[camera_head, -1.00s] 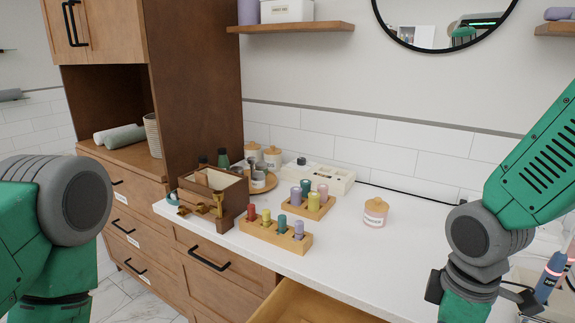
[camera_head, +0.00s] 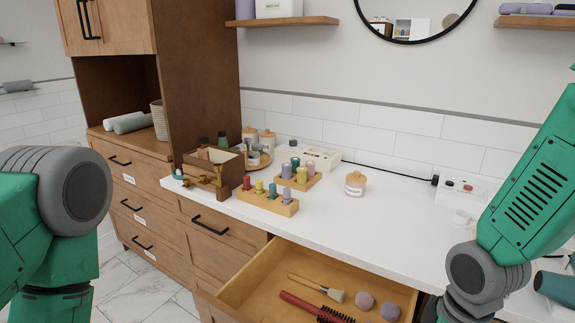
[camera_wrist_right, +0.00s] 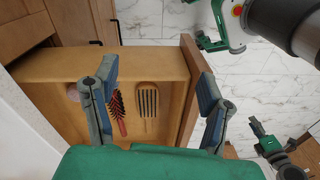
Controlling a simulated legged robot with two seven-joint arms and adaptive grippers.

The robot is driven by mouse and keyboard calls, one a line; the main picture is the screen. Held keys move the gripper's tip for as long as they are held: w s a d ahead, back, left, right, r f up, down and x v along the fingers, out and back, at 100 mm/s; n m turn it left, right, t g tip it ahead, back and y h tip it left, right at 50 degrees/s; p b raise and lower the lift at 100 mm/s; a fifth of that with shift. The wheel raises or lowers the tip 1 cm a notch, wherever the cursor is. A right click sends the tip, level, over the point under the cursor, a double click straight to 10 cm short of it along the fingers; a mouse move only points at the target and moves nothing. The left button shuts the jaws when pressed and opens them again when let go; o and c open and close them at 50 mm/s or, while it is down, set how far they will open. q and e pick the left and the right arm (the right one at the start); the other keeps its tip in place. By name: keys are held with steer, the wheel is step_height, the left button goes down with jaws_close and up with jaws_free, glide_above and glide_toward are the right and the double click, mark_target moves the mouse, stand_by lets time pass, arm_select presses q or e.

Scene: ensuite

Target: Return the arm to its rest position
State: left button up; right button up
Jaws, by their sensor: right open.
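My right gripper (camera_wrist_right: 155,82) is open in the right wrist view, its two blue-grey fingers wide apart with nothing between them. It is above the open wooden drawer (camera_wrist_right: 75,62), which also shows in the head view (camera_head: 262,272). In the head view my right arm (camera_head: 530,190) comes in from the right edge and runs down to the bottom edge; its gripper is out of that frame. My left arm (camera_head: 35,245) is at the left edge, and I cannot make out its gripper.
The drawer holds a wooden-handled brush (camera_head: 318,287), a red-handled hairbrush (camera_head: 318,308) and two round items. On the white counter (camera_head: 345,225) stand a wooden box (camera_head: 213,171), bottle racks (camera_head: 267,200) and a pink jar (camera_head: 355,183).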

steer(key=s+d+f+m, duration=0.3)
steer(key=s+f+m, duration=0.2)
steer(key=s+f, duration=0.4)
steer(key=s+d+f+m, duration=0.3)
steer(key=s+f+m, duration=0.2)
steer(key=s+f, duration=0.45)
arm_select(q)
step_height(320, 180, down, 9)
steer(key=b, duration=0.9)
steer(key=shift+s+d, duration=0.15)
arm_select(e)
step_height(320, 180, down, 9)
steer(key=w+n, duration=0.1)
steer(key=w, duration=0.1)
steer(key=shift+w+a+r+t+h, duration=0.15)
steer(key=shift+w+a+t+h, duration=0.2)
steer(key=shift+a+t, duration=0.1)
steer(key=shift+w, duration=0.1)
